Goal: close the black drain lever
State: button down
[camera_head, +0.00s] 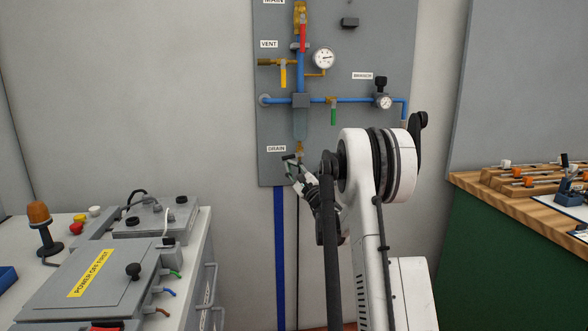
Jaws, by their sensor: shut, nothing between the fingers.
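The grey panel (265,130) on the wall carries the DRAIN label (277,149) near its lower edge. A small black piece that looks like the drain lever (289,157) shows just right of and below that label, lying roughly level. A brass fitting (300,148) sits beside it, under the clear vertical bowl. My gripper (292,169) is shut and empty, right at the lower side of the lever. Whether its fingertips touch the lever I cannot tell. My gripper and arm hide part of the valve area.
Above are a red lever (303,38), a yellow vent lever (283,76), a green lever (333,116), and gauges (323,59). Grey boxes stand on the left bench (198,240). A wooden-topped bench (500,198) stands right. The wall left of the panel is clear.

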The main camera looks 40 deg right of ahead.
jog(key=shift+w+a+r, duration=0.15)
jog(key=shift+a+r, duration=0.1)
jog(key=shift+r, duration=0.15)
dwell(0.6)
jog(key=s+a+f, duration=0.4)
jog(key=s+f, duration=0.4)
jog(key=f, duration=0.1)
jog(key=shift+a+f+b, duration=0.2)
jog(key=shift+f+b, duration=0.05)
jog(key=shift+b, duration=0.15)
dwell(0.4)
